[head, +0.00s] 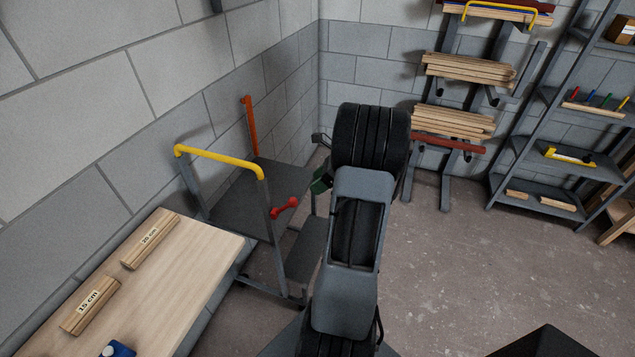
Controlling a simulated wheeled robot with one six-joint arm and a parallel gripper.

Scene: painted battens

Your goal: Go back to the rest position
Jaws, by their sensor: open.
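My arm reaches up from the bottom centre, and its large black joint stands in front of the back corner of the room. My gripper (318,162) shows only in part at the left side of that joint, next to the cart; the arm hides the rest. It is open, and I see nothing held in it. A grey cart (230,193) with a yellow handle (218,161) stands left of the arm. An orange-red upright piece (251,127) rises at its far side, and a small red object (285,208) is at its right edge.
A wooden bench (190,262) at lower left bears battens marked 20 cm (150,240) and 15 cm (91,305). A batten rack (470,70) and grey shelves (545,190) stand along the back right.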

